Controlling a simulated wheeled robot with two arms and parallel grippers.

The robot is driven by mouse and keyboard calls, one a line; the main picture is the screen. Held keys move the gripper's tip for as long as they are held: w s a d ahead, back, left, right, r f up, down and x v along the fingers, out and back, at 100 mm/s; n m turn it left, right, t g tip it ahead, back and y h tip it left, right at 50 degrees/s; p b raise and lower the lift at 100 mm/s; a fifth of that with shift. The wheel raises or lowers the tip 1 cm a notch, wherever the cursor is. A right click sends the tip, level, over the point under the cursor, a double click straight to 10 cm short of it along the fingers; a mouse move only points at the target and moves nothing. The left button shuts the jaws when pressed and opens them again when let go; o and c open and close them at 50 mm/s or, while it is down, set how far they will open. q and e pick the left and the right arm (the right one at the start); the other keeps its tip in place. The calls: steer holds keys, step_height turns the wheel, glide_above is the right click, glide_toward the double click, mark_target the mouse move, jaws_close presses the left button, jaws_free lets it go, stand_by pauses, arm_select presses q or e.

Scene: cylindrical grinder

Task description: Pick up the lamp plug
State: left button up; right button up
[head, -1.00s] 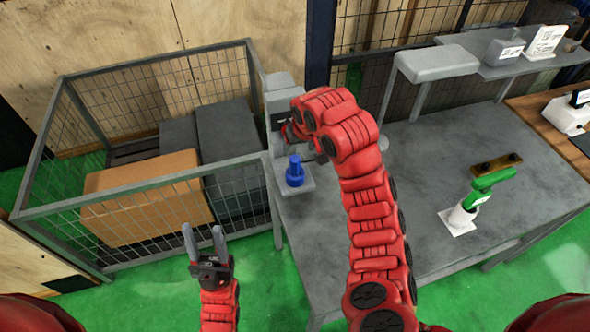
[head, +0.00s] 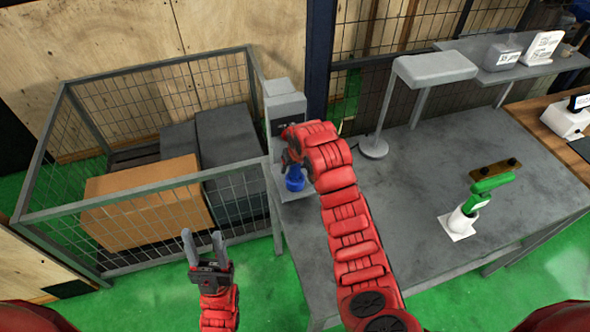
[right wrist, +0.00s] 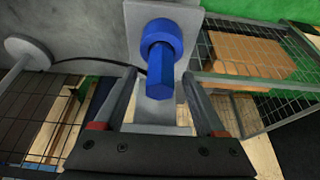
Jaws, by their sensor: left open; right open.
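No clearly recognisable lamp plug shows. A dark lamp cable (right wrist: 85,58) runs from the lamp's round base (right wrist: 28,52) to near a blue stepped piece (right wrist: 160,50) in the right wrist view; its end is hidden. I cannot tell whether the blue piece is the plug. In the head view the blue piece (head: 295,184) stands on a small grey plate, partly covered by my right gripper (head: 291,165). My right gripper's open fingers (right wrist: 160,74) lie on either side of the blue piece's narrower end, with no visible grip. My left gripper (head: 204,243) is open and empty beside the mesh cage.
A grey box-shaped unit (head: 285,105) stands behind the plate. The grey lamp (head: 374,146) is to its right. A mesh cage (head: 150,252) with boxes is on the left. A green-handled tool (head: 478,193) sits in a white holder. The table's middle (head: 420,190) is clear.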

steer(key=shift+w+f, duration=0.1)
steer(key=shift+f, duration=0.05)
jaws_close()
stand_by(0.5)
